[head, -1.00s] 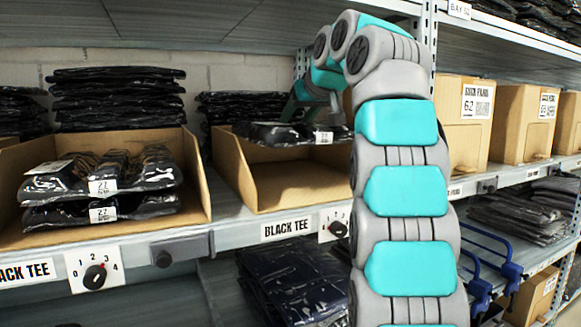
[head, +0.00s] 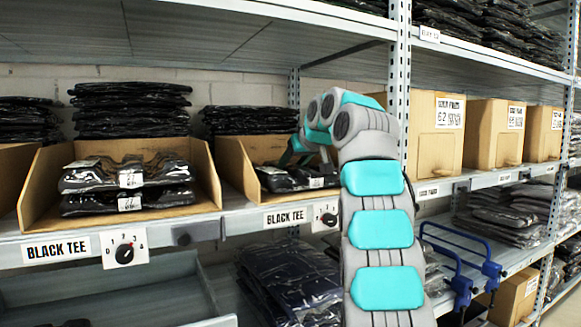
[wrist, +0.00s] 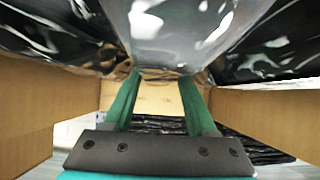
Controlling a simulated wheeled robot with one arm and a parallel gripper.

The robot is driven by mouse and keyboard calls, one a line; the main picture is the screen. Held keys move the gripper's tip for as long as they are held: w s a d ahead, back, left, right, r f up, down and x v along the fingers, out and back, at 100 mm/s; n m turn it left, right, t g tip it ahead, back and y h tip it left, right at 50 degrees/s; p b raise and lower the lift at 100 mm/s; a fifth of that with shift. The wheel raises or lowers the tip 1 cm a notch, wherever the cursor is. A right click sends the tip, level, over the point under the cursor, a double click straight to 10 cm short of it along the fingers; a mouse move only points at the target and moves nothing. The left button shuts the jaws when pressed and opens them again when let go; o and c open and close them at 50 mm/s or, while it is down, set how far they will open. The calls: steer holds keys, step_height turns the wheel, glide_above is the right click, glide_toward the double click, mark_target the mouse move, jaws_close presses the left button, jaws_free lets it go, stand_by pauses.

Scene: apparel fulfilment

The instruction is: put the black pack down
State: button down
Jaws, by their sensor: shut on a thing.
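The black pack (head: 284,182) is a shiny folded bundle in clear plastic with a white label. In the head view it is inside the right-hand cardboard bin (head: 232,170), low and close to the bin floor; I cannot tell if it touches. My gripper (head: 303,158) reaches into this bin from the right and is shut on the pack, partly hidden by my arm. In the wrist view, its two green fingers (wrist: 160,78) meet the glossy pack (wrist: 180,35) at the top.
A left bin (head: 40,185) holds two stacked black packs (head: 128,188). Black stacks (head: 130,105) stand behind the bins. A shelf post (head: 399,75) and closed brown boxes (head: 436,135) are to the right. An upper shelf (head: 220,40) hangs overhead.

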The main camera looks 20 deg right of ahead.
steer(key=shift+f, duration=0.15)
steer(key=shift+c, duration=1)
jaws_free()
steer(key=shift+s+r, duration=0.1)
steer(key=shift+r, duration=0.2)
steer(key=v, duration=1.2)
steer(key=shift+p, duration=0.35)
